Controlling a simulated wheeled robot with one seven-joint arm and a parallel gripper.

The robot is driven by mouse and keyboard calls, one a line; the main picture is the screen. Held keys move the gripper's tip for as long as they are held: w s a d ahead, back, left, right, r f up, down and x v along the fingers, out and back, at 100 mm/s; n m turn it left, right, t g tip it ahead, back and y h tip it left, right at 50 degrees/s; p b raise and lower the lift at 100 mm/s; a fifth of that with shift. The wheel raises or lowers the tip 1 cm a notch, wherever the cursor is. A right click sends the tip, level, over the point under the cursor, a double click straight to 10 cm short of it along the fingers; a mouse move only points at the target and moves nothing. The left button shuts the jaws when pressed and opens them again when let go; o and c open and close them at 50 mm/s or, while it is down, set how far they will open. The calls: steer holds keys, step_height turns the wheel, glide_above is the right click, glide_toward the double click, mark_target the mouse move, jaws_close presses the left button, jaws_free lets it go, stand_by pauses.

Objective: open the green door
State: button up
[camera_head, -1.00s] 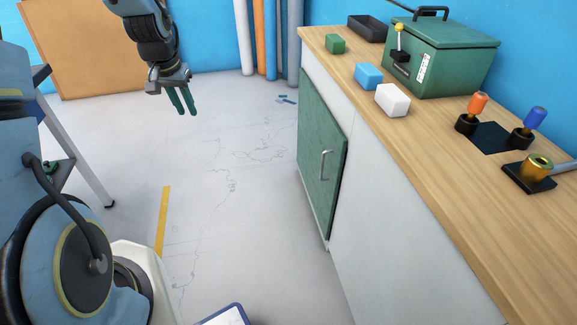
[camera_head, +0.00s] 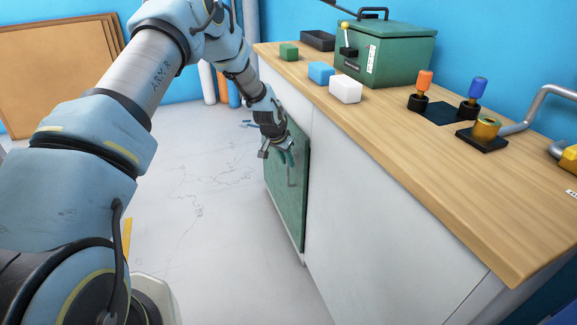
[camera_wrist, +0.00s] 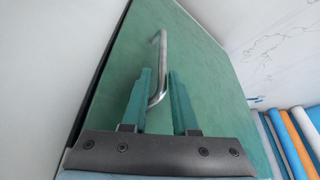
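The green door (camera_head: 290,212) is on the front of the wooden-topped cabinet and looks shut against it. It fills much of the wrist view (camera_wrist: 215,70). Its silver bar handle (camera_head: 291,176) also shows in the wrist view (camera_wrist: 162,50). My gripper (camera_head: 286,158) is at the door, by the upper part of the handle. In the wrist view my gripper (camera_wrist: 160,76) is open, with one green finger on each side of the handle and a small gap visible. Whether either finger touches the handle I cannot tell. In the head view the gripper partly hides the handle.
The wooden counter (camera_head: 400,120) holds a green box (camera_head: 395,55), small blocks and several colored knobs. Upright tubes (camera_head: 208,82) stand by the blue wall. The floor (camera_head: 200,225) left of the door is clear. A brown board (camera_head: 60,65) leans at the back left.

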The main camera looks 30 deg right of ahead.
mark_target(288, 183)
steer(key=shift+x, duration=1.7)
steer(key=shift+a, duration=0.15)
jaws_close()
